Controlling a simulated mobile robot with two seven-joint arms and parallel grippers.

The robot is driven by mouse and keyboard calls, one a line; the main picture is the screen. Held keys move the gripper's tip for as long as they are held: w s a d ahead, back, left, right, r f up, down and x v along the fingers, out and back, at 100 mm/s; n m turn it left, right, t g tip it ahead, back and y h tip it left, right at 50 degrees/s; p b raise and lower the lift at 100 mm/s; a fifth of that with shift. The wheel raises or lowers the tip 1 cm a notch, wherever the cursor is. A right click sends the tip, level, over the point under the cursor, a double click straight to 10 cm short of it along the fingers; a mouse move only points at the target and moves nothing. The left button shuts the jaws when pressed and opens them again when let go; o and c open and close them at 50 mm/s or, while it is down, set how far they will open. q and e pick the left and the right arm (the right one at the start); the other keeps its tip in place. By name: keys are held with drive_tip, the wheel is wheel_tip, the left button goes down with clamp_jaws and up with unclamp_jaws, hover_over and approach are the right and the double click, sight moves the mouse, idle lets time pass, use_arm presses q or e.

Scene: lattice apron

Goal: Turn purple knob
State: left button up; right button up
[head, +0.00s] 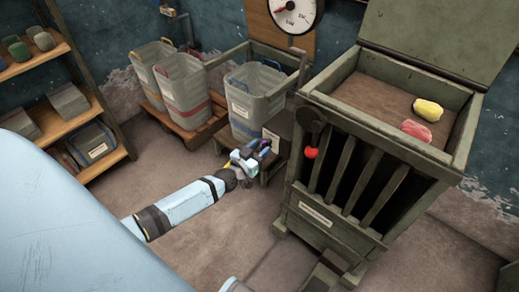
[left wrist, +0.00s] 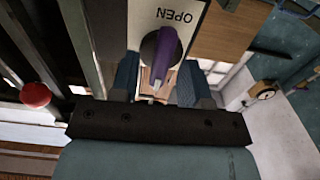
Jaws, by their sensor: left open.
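The purple knob (left wrist: 164,52) sits on a white plate (left wrist: 150,14) marked OPEN, which appears upside down in the left wrist view. The knob has a pale pointer mark toward the bottom of that view. My left gripper (left wrist: 159,80) is open, its two blue fingers on either side of the knob's lower part in the picture; I cannot tell whether they touch it. In the head view my left gripper (head: 256,157) is beside the slatted cabinet, with a small purple patch at its tip. My right gripper is not in view.
The green slatted cabinet (head: 330,226) stands close on the right, with a red ball handle (head: 311,153), also near in the left wrist view (left wrist: 35,94). Its open top tray holds a yellow and a pink lump. Bins (head: 254,84) stand behind; a shelf (head: 102,158) is at left.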

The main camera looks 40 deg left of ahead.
use_arm(q)
clamp_jaws()
